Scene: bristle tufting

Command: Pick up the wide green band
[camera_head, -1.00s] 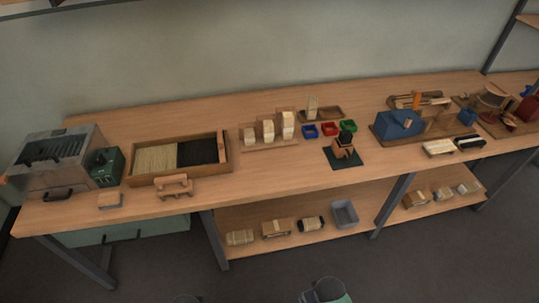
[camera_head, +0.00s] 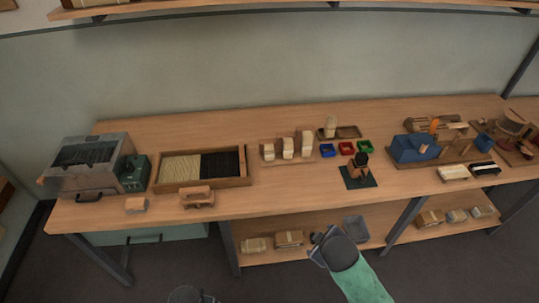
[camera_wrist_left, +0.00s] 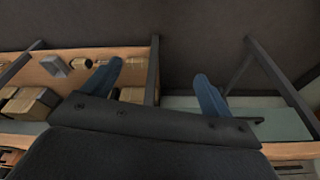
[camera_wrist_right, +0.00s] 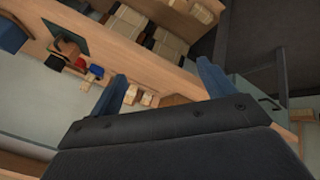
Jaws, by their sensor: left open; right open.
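I cannot make out a wide green band as a separate thing in any view. A small green bin (camera_head: 364,147) sits on the bench beside a red bin (camera_head: 346,148) and a blue bin (camera_head: 327,150); its contents are too small to tell. My right gripper (camera_wrist_right: 163,85) is open and empty in the right wrist view. In the head view my right arm reaches up in front of the lower shelf, below the bench top. My left gripper (camera_wrist_left: 158,85) is open and empty in the left wrist view. Only part of my left arm shows at the head view's bottom edge.
On the bench top (camera_head: 290,187) stand a bristle tray (camera_head: 248,181), a grey machine (camera_head: 92,165), wooden blocks (camera_head: 288,148), a dark green mat (camera_head: 373,184) with a small device, and a blue tool (camera_head: 412,149). The lower shelf holds bundles (camera_head: 256,245) and a grey bin (camera_head: 355,229).

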